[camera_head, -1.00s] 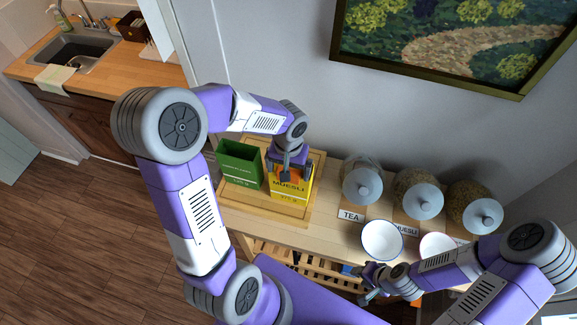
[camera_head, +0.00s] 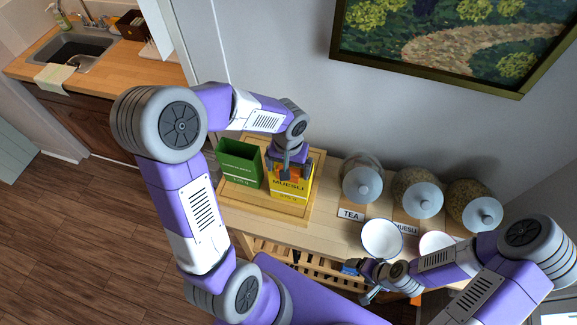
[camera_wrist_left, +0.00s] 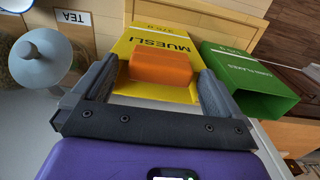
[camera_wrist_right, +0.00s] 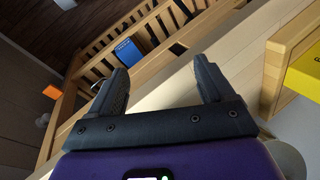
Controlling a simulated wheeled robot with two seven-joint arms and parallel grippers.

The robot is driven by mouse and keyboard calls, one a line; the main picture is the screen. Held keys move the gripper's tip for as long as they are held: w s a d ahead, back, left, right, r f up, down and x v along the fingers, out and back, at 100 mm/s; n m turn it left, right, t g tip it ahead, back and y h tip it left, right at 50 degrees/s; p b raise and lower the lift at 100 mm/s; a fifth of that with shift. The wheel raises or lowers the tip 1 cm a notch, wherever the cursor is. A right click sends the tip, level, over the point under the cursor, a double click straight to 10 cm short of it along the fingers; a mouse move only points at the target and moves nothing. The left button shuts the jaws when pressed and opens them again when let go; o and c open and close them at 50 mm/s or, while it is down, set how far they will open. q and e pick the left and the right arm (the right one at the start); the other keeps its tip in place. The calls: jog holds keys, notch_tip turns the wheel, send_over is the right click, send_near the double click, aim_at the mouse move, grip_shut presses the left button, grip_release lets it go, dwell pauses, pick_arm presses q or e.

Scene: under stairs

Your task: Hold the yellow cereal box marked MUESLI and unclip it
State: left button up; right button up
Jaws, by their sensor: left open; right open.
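The yellow cereal box (camera_head: 291,190) marked MUESLI stands on the wooden tray beside a green box. It also shows in the left wrist view (camera_wrist_left: 150,58), where an orange clip (camera_wrist_left: 161,67) sits on its top edge. My left gripper (camera_head: 287,172) is at the top of the yellow box. Its open fingers (camera_wrist_left: 160,88) lie on either side of the orange clip; whether they touch it I cannot tell. My right gripper (camera_head: 366,283) is open and empty in front of the counter; its fingers (camera_wrist_right: 160,82) point toward the slatted wooden rack below.
The green cornflakes box (camera_head: 239,164) is open-topped, left of the yellow box on the tray (camera_head: 245,203). Lidded jars (camera_head: 362,185) stand at the back right. A white bowl (camera_head: 382,240) stands near the front edge. A blue item (camera_wrist_right: 130,52) sits in the rack (camera_wrist_right: 160,22).

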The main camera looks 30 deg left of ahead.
aim_at(293, 190)
jog(key=w+a+r+n+y, duration=0.1)
jog(key=w+a+n, duration=0.2)
jog(key=a+n, duration=0.1)
jog(key=w+a+r+n+y, duration=0.2)
jog(key=w+a+n, duration=0.1)
jog(key=a+n, duration=0.2)
jog(key=w+a+r+n+y, duration=0.2)
jog(key=w+a+n, duration=0.1)
jog(key=a+n, duration=0.2)
jog(key=shift+w+a+r, duration=0.2)
jog(key=shift+w+a, duration=0.1)
jog(key=shift+a, duration=0.25)
jog(key=w+a+r+n+y, duration=0.1)
jog(key=a, duration=0.1)
jog(key=w+a+r+n, duration=0.1)
jog(key=a+n, duration=0.1)
jog(key=a, duration=0.1)
jog(key=w+a+r+n+y, duration=0.1)
jog(key=a+n, duration=0.1)
jog(key=a, duration=0.1)
jog(key=shift+w+g+y, duration=0.1)
jog(key=shift+g+y, duration=0.2)
jog(key=shift+g, duration=0.1)
jog(key=x, duration=0.9)
jog(key=shift+a+f, duration=0.1)
grip_shut()
jog(key=shift+o, duration=0.4)
grip_release()
